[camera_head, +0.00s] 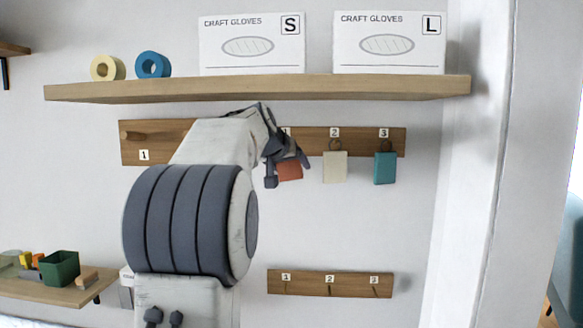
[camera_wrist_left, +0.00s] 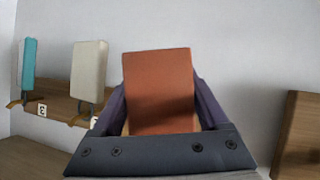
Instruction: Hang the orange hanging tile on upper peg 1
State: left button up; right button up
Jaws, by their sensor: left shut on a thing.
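The orange hanging tile (camera_head: 289,170) hangs below the upper rail (camera_head: 365,142), just under the partly covered upper label 1. My left gripper (camera_head: 285,160) is shut on it. In the left wrist view the orange tile (camera_wrist_left: 160,90) stands between my fingers (camera_wrist_left: 160,115), its broad face to the camera. Upper peg 1 and the tile's loop are hidden behind my gripper, so I cannot tell whether the loop is around the peg. My right gripper is in neither view.
A cream tile (camera_head: 334,167) hangs at upper 2 and a teal tile (camera_head: 385,168) at upper 3, close right of my gripper. A shelf (camera_head: 260,90) with boxes and tape rolls runs just above. A lower numbered rail (camera_head: 330,284) is empty.

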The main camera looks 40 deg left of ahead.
pick_arm(q)
jog(key=shift+w+a+r+p, duration=0.1)
jog(key=shift+w+a+p, duration=0.45)
jog(key=shift+w, duration=0.25)
dwell(0.9)
jog(key=shift+w+a+f, duration=0.2)
jog(key=shift+w+a, duration=0.05)
jog(key=shift+w, duration=0.25)
dwell(1.5)
jog(key=shift+w+a+f, duration=0.25)
jog(key=shift+w+f, duration=0.15)
jog(key=shift+w, duration=0.05)
dwell(1.2)
jog(key=o, duration=1.4)
jog(key=b+v, duration=0.3)
jog(key=v, duration=0.7)
jog(key=shift+s+r+b, duration=0.1)
jog(key=shift+s+b, duration=0.15)
jog(key=shift+b, duration=0.05)
